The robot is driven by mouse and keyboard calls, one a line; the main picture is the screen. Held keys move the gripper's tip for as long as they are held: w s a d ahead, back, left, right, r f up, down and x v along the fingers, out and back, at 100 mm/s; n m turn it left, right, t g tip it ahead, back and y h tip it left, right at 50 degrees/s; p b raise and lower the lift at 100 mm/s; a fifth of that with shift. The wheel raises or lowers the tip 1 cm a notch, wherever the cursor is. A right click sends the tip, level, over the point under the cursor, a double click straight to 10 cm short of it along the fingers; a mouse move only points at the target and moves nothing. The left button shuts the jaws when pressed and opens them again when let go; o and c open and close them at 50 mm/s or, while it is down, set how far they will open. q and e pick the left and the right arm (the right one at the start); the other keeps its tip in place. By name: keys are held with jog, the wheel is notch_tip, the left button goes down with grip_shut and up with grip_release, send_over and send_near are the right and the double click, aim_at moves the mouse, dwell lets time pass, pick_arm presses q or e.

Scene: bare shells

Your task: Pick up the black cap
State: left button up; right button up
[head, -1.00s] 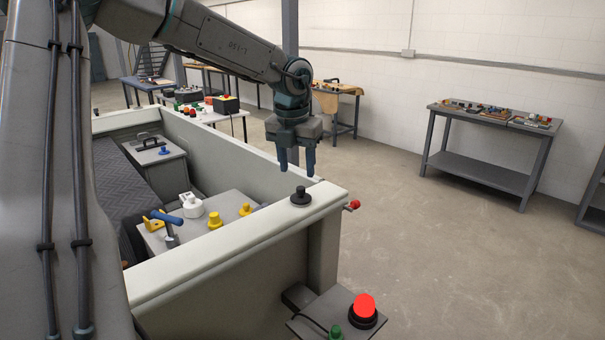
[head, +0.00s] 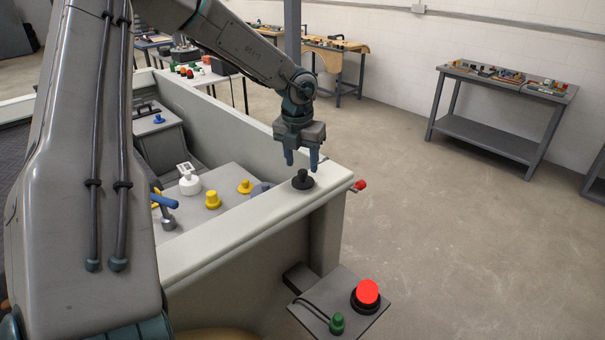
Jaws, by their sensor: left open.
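The black cap (head: 303,181) sits upright on the pale rim (head: 237,225) of the large box-like shell, near its right corner. It has a wide base and a narrower knob on top. My left gripper (head: 302,163) points down above the cap, its two blue fingers apart and empty. The fingertips look close to the knob's height in the picture; I cannot tell the exact gap in depth. My right gripper does not show.
Inside the shell, a grey panel carries yellow knobs (head: 213,200), a white fitting (head: 189,181) and a blue-handled lever (head: 164,201). A small shelf below the corner holds a red button (head: 367,292) and a green knob (head: 337,323). Floor to the right is clear.

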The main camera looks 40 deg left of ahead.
aim_at(303, 177)
pick_arm(q)
jog(key=shift+d+f+p, duration=0.1)
jog(key=shift+f+p, duration=0.3)
jog(key=shift+f, duration=0.3)
jog(key=shift+w+a+f, duration=0.2)
jog(key=shift+w+f, duration=0.05)
jog(key=shift+f, duration=0.5)
jog(key=shift+s+d+r, duration=0.1)
jog(key=shift+r, duration=0.05)
jog(key=c, duration=1.1)
